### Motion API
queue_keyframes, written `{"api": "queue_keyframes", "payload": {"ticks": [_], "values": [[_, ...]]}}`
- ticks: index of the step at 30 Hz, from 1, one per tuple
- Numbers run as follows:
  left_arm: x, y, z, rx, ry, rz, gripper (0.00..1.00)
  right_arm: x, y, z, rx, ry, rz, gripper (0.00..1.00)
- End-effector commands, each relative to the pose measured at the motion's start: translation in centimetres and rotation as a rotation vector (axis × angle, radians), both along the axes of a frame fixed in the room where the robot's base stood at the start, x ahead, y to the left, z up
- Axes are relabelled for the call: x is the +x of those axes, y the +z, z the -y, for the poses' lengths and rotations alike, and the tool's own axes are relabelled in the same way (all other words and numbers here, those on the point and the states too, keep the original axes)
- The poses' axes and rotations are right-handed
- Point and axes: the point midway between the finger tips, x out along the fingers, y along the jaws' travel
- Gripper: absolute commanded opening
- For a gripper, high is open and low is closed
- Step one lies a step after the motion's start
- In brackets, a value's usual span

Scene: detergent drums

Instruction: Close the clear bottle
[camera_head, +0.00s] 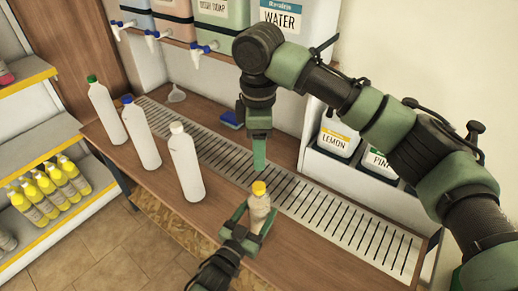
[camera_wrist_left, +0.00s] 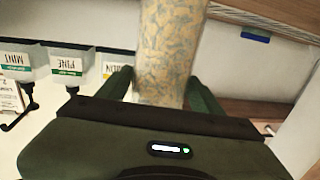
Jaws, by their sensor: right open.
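The clear bottle (camera_head: 260,208), with a yellow cap (camera_head: 259,188) on its top, stands upright near the front of the counter in the head view. I cannot tell whether the cap is tight. My left gripper (camera_head: 251,221) is around the bottle's body, one finger on each side, shut on it. In the left wrist view the bottle (camera_wrist_left: 168,50) looks speckled yellow and grey between the fingers; its cap is out of that view. My right gripper (camera_head: 259,165) points down just above the cap, open and holding nothing; its fingers overlap in this view.
White bottles stand to the left on the wooden counter (camera_head: 222,222): one white-capped (camera_head: 185,165), one blue-capped (camera_head: 142,135), one green-capped (camera_head: 106,112). A metal drain grate (camera_head: 330,220) runs behind. A blue item (camera_head: 231,120) and labelled containers (camera_head: 338,138) are at the back.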

Motion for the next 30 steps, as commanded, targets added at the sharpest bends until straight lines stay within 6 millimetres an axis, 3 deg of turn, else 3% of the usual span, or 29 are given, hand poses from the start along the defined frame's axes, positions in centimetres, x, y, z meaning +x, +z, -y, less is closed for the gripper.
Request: {"api": "queue_keyframes", "payload": {"ticks": [13, 24, 30], "values": [[-0.5, -0.1, -0.3, 0.000, 0.000, -0.001, 0.84, 0.0, -0.1, 0.0, 0.000, 0.000, 0.000, 0.54], [-5.6, -0.2, -3.0, 0.000, 0.000, -0.001, 0.84, 0.0, -0.8, 0.0, 0.000, 0.000, 0.000, 0.54], [-6.8, 0.0, -3.7, 0.000, 0.000, 0.000, 0.84, 0.0, -0.9, 0.0, 0.000, 0.000, 0.000, 0.54]]}}
